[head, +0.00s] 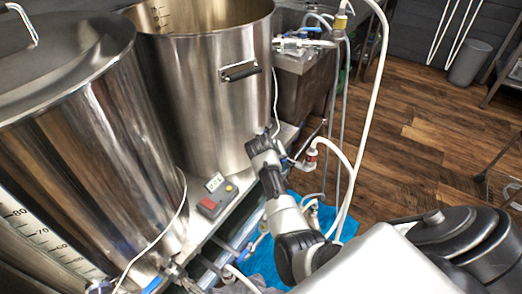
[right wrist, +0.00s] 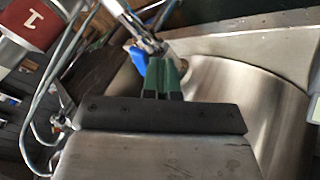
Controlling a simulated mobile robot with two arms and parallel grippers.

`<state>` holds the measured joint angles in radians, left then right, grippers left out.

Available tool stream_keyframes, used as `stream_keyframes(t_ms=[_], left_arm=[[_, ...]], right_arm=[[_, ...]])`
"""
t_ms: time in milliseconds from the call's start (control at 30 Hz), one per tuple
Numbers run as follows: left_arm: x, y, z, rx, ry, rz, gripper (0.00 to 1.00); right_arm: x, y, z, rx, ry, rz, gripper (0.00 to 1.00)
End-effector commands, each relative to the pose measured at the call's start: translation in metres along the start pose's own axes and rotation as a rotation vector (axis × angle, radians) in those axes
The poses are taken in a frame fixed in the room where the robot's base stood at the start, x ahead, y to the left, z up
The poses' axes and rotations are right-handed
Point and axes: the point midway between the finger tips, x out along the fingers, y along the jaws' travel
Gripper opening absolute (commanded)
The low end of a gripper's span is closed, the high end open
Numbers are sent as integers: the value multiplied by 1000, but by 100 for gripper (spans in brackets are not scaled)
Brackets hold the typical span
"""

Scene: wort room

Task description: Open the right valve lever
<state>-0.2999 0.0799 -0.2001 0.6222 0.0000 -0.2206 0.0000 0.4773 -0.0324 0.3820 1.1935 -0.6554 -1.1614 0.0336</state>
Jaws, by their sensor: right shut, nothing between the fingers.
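The right valve (right wrist: 147,40) shows in the right wrist view as a metal fitting at the foot of a steel kettle, with a blue lever (right wrist: 138,60) beside it. My right gripper (right wrist: 167,70) is shut, its green fingers together and empty, just right of the blue lever; I cannot tell whether they touch it. In the head view my right gripper (head: 263,146) is low against the right kettle (head: 205,90) and hides most of that valve. My left gripper is not in view.
The left kettle (head: 85,130) has its own valve with a blue lever (head: 152,285). A red-and-grey control box (head: 212,202) sits on the stand between the kettles. Pale hoses (head: 366,130) hang close right of my right arm. The wooden floor at right is mostly clear.

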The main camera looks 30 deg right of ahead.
Motion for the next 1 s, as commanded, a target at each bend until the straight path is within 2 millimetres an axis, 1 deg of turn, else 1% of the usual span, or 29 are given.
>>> stream_keyframes(t_ms=[33, 367, 600, 833, 1000], left_arm=[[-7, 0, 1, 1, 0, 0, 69], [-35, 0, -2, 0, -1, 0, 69], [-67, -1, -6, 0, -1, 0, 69], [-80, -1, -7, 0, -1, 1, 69], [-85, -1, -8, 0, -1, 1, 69]], right_arm=[[-2, 4, -1, -14, 6, -5, 0], [0, 14, 2, -119, 60, -59, 0], [6, 29, 4, -263, 135, -134, 0], [14, 38, 5, -382, 201, -200, 0], [17, 40, 4, -377, 200, -200, 0]])
